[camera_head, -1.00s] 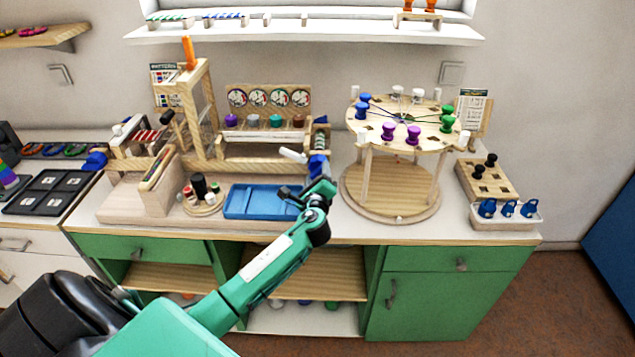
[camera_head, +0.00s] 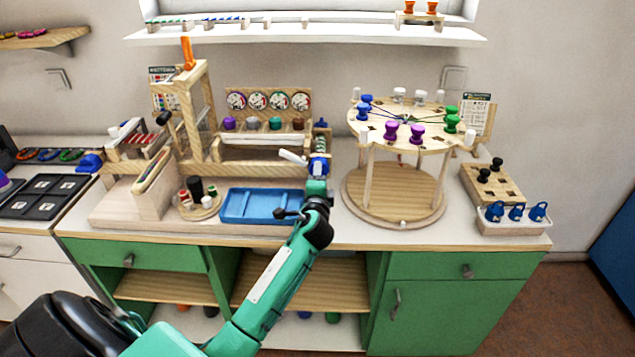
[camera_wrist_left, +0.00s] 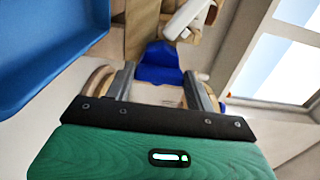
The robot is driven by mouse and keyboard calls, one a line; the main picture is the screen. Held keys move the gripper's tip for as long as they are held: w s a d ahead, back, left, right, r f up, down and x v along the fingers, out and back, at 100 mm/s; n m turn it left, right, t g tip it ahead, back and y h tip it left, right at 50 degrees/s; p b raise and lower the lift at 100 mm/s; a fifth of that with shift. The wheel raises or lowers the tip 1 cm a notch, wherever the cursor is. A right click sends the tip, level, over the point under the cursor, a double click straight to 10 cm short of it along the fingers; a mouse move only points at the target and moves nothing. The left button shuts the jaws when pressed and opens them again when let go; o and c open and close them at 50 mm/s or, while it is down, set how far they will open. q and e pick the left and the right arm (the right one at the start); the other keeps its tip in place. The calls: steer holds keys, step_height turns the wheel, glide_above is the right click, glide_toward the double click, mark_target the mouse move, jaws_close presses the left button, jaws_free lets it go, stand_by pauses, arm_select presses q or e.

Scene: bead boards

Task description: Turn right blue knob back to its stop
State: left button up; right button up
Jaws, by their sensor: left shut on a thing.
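The blue knob (camera_head: 319,166) is at the right end of the wooden bead frame (camera_head: 262,168), just right of the blue tray. My left gripper (camera_head: 318,178) reaches it from the front, and its fingers partly hide it. In the left wrist view the blue knob (camera_wrist_left: 160,62) lies between the two fingertips of my left gripper (camera_wrist_left: 160,85), which is shut on it. The exact turn angle of the knob cannot be told. My right gripper is in no view.
A blue tray (camera_head: 262,205) lies just left of my left gripper. A white handle (camera_head: 292,157) sticks out close to the knob. A round wooden board on legs (camera_head: 404,128) stands to the right. A white tray (camera_head: 510,222) with blue pieces is at the far right.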

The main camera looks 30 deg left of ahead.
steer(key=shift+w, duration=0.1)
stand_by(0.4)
arm_select(q)
steer(key=o, duration=1)
steer(key=shift+s, duration=0.1)
steer(key=b+v, duration=0.1)
steer(key=v, duration=1.2)
steer(key=shift+s+d, duration=0.15)
steer(key=shift+s, duration=0.15)
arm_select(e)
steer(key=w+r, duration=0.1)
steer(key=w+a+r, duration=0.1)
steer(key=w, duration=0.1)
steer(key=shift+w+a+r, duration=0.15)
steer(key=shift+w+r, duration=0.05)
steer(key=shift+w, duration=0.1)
